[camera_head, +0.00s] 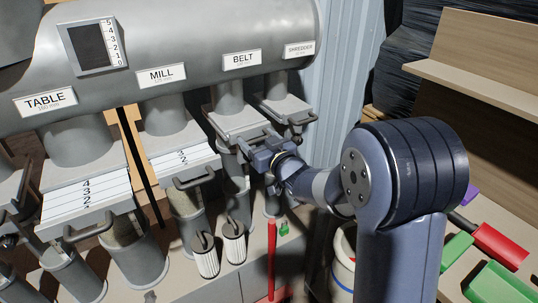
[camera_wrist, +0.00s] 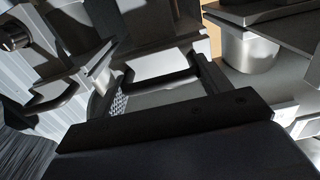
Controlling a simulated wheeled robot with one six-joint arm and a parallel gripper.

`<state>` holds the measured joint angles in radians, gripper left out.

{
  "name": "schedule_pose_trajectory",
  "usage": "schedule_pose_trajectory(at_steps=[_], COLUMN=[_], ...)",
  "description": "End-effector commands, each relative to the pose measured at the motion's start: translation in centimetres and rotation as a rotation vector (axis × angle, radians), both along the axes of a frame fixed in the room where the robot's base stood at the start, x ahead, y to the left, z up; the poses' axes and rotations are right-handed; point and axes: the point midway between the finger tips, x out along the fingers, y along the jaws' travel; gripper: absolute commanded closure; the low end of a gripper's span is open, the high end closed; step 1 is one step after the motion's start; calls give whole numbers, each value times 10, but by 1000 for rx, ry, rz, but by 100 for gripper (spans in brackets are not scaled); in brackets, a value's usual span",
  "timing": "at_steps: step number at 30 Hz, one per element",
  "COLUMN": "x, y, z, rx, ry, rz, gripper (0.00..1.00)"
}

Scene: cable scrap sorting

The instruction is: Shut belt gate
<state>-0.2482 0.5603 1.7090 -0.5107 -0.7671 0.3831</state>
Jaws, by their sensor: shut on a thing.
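The belt gate (camera_head: 238,121) is a light metal slide in the duct branch under the BELT label (camera_head: 241,59). No scale numbers show on it in the head view. My gripper (camera_head: 268,150) is at the front of this gate, shut on its handle, which the gripper mostly hides. In the wrist view a dark gripper part (camera_wrist: 165,122) crosses the lower middle.
The mill gate (camera_head: 178,162) and table gate (camera_head: 85,203) show numbered plates and protruding handles at left. The shredder gate handle (camera_head: 302,119) is close on the right. Filter cartridges (camera_head: 205,256), a red rod (camera_head: 271,260) and a bucket (camera_head: 344,262) stand below.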

Motion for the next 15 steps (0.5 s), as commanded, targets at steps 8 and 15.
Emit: schedule_pose_trajectory(at_steps=[8, 15], x=[15, 15], y=[10, 10], z=[0, 2], rx=[-1, 1], ry=[-1, -2], rz=[0, 0], gripper=[69, 69])
